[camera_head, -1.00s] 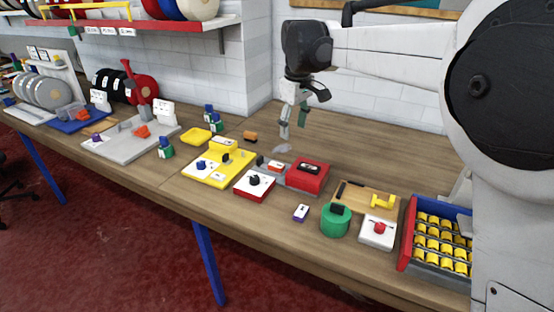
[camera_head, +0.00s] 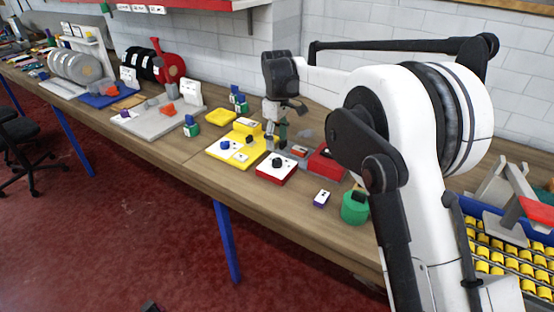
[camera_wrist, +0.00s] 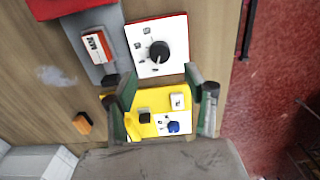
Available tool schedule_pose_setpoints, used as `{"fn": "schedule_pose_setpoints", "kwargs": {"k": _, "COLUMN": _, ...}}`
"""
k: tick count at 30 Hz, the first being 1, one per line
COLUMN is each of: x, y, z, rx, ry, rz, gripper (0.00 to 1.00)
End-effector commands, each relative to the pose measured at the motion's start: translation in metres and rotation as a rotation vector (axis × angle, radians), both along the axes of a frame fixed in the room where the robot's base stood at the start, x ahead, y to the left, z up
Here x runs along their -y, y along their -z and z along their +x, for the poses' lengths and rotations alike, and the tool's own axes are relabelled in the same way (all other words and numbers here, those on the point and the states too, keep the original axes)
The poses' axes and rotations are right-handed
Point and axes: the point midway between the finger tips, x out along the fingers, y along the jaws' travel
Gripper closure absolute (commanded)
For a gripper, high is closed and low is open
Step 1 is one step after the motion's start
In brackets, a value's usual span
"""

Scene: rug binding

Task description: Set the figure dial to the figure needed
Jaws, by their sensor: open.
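Two dial-like knobs are near my gripper; I cannot tell from a label which is the figure dial. One is a black knob (camera_wrist: 159,52) on the white top of a red box (camera_head: 277,172). The other is a blue knob (camera_head: 225,145) on a white plate on a yellow board (camera_head: 217,155); it also shows in the wrist view (camera_wrist: 173,127). My gripper (camera_wrist: 165,92) is open and empty. In the wrist view its green-padded fingers hang over the yellow board, between the two knobs. The small marks around the knobs are too small to read.
A grey unit with a red-and-white display (camera_wrist: 97,46) stands beside the red box. An orange block (camera_wrist: 82,123) lies on the bench. My arm covers the bench further right.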

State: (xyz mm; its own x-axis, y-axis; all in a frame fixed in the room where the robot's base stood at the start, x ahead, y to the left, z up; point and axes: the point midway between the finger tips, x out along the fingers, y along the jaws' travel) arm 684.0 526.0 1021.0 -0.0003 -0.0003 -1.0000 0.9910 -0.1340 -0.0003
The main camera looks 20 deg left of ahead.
Motion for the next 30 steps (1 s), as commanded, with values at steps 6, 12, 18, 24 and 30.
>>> {"fn": "schedule_pose_setpoints", "kwargs": {"k": 6, "x": 0.000, "y": 0.041, "z": 0.000, "rx": 0.000, "ry": 0.001, "rz": 0.000, "gripper": 0.51}}
{"fn": "schedule_pose_setpoints", "kwargs": {"k": 12, "x": 0.000, "y": 0.069, "z": 0.000, "rx": 0.000, "ry": 0.001, "rz": 0.000, "gripper": 0.51}}
{"fn": "schedule_pose_setpoints", "kwargs": {"k": 18, "x": 0.000, "y": 0.082, "z": 0.000, "rx": 0.000, "ry": 0.001, "rz": 0.000, "gripper": 0.51}}
{"fn": "schedule_pose_setpoints", "kwargs": {"k": 24, "x": 0.000, "y": 0.084, "z": 0.000, "rx": 0.000, "ry": 0.001, "rz": 0.000, "gripper": 0.51}}
{"fn": "schedule_pose_setpoints", "kwargs": {"k": 30, "x": 0.000, "y": 0.083, "z": 0.000, "rx": 0.000, "ry": 0.001, "rz": 0.000, "gripper": 0.65}}
